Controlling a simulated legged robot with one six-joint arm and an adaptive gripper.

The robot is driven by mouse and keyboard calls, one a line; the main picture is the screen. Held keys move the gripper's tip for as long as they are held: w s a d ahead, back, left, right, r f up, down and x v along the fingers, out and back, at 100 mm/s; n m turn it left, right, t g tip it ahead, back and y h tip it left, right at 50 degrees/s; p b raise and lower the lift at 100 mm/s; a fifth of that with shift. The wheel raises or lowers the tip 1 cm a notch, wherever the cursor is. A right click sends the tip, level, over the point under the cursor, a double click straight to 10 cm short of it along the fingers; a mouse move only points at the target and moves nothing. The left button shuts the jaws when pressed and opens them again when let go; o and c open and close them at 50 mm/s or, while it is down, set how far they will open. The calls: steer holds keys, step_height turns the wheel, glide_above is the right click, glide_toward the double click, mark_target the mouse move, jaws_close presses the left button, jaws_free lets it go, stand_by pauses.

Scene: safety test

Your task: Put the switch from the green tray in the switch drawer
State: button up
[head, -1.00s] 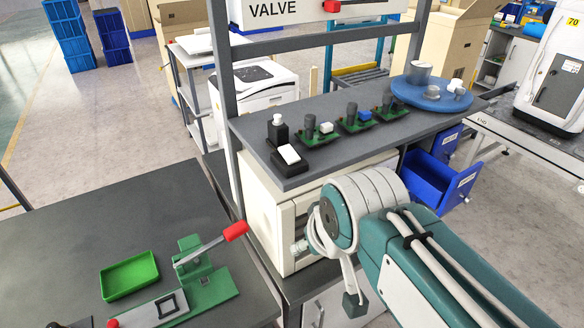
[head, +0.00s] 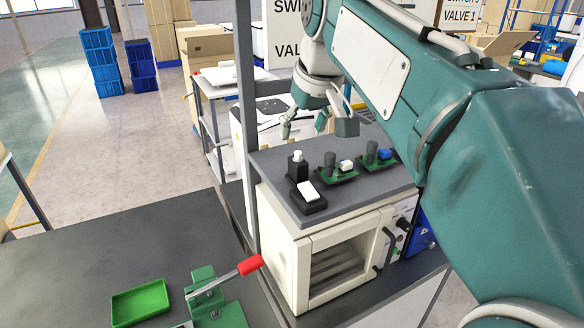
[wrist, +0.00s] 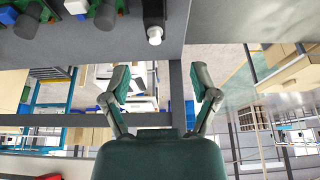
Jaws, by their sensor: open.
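The green tray (head: 141,303) lies on the dark bench at lower left, and I see nothing in it. A black switch-like block with a white rocker (head: 307,192) sits on the front left of the grey shelf. A blue drawer (head: 421,239) shows at the right below the shelf, mostly hidden by my arm. My gripper (head: 316,126) is open over the back of the shelf, apart from the parts there. In the wrist view my gripper (wrist: 162,84) has spread fingers with nothing between them.
Beside the block stands a black part with a white cap (head: 297,167); the cap also shows in the wrist view (wrist: 155,36). Green boards (head: 338,175) with cylinders are to its right. A cream oven (head: 338,262) stands below. A red-handled lever press (head: 212,296) stands beside the tray.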

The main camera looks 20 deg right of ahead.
mark_target(298, 152)
steer(key=x, duration=0.9)
steer(key=shift+w+d, duration=0.15)
steer(key=shift+d, duration=0.05)
jaws_close()
